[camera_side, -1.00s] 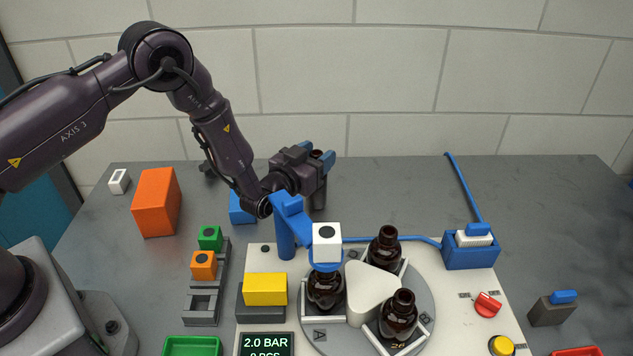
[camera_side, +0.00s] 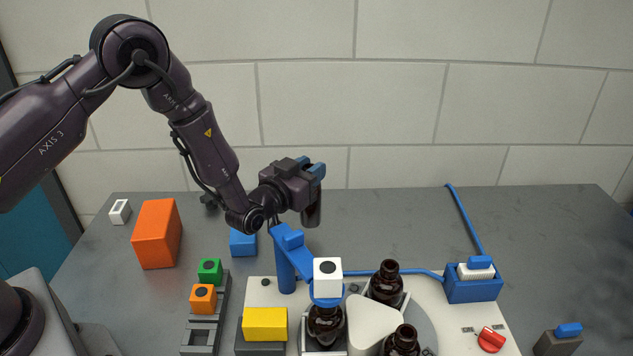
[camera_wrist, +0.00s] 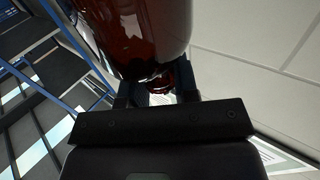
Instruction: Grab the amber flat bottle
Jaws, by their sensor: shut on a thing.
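My gripper (camera_side: 312,168) is shut on a dark amber bottle (camera_side: 313,208), which hangs roughly upright below the fingers behind the blue post fixture. In the wrist view, the bottle's glossy red-brown body (camera_wrist: 135,35) fills the top, with a narrower part (camera_wrist: 158,82) between the fingers. The gripper hides part of the bottle, so I cannot tell whether it is flat. Other dark amber bottles stand in the round fixture: one under the white block (camera_side: 325,325), one behind (camera_side: 385,283), and one at the front (camera_side: 404,343).
A blue post with an arm (camera_side: 287,262) carries a white block (camera_side: 327,278) close in front of the held bottle. An orange box (camera_side: 157,233) and a blue block (camera_side: 242,244) stand left. A blue brush holder (camera_side: 473,287) stands right.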

